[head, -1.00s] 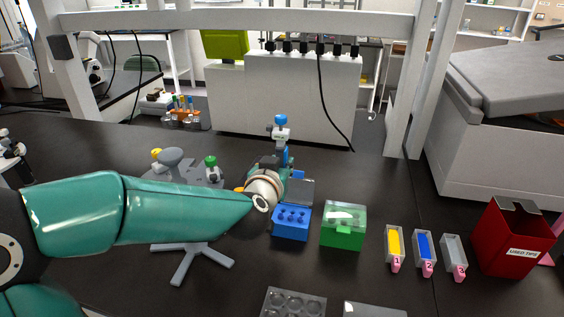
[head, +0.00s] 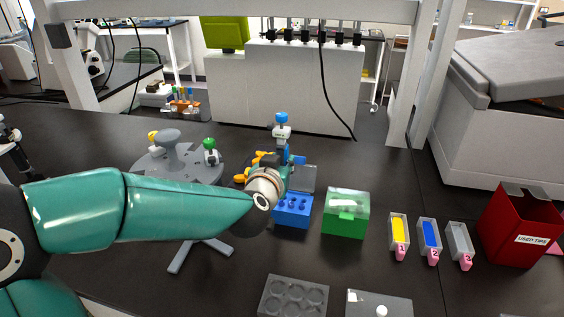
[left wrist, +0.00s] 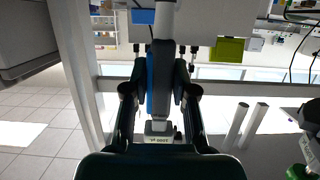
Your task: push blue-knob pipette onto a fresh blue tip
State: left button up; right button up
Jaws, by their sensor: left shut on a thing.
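The blue-knob pipette (head: 282,136) stands upright in my left gripper (head: 284,172), above the back of the open blue tip box (head: 292,208). My left gripper is shut on the pipette's body. My right gripper is not in view.
A grey pipette stand (head: 178,160) holds yellow- and green-knob pipettes at left. Numbered troughs (head: 430,240) and a red used-tips bin (head: 521,228) are at right. A grey well plate (head: 294,297) lies in front.

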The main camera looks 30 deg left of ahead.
pick_arm(q)
jog(key=shift+f, duration=0.1)
jog(key=shift+f+b, duration=0.5)
jog(key=shift+f, duration=0.3)
dwell(0.5)
